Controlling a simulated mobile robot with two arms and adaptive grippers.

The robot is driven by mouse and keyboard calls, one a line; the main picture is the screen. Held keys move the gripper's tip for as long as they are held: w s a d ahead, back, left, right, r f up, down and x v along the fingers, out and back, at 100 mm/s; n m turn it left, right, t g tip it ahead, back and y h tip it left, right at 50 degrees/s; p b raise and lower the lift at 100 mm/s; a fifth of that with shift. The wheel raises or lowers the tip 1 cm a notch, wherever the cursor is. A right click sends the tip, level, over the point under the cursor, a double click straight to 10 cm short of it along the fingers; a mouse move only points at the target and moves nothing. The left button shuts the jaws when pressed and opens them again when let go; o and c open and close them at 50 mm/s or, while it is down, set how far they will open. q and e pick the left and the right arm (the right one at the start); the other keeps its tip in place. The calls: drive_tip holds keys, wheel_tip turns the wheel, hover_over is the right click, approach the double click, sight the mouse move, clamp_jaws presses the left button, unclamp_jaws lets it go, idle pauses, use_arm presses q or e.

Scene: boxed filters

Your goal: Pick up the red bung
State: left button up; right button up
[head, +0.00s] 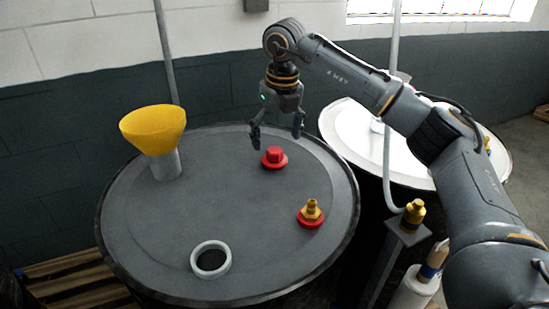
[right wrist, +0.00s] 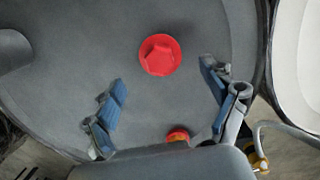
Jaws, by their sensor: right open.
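The red bung (head: 273,157) sits on the dark grey drum top (head: 220,170), toward its back right. It has a round flange and a raised hexagonal head. My right gripper (head: 277,138) is open and empty, above and around the bung's spot in the head view. In the right wrist view the bung (right wrist: 160,54) lies beyond the two spread fingers (right wrist: 163,88), apart from both and roughly centred between them. My left gripper is not in view.
A yellow funnel (head: 153,129) stands at the drum's left. A brass fitting with a red base (head: 311,213) is front right, and an open white-rimmed hole (head: 211,260) is at the front. A white drum (head: 350,125) stands behind right. A brass-tipped post (head: 412,217) rises beside the drum.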

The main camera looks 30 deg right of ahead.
sight(275, 150)
drive_tip(key=f, duration=0.2)
drive_tip(key=w+f+p, duration=0.1)
drive_tip(key=f, duration=0.2)
drive_tip(key=c, duration=1.2)
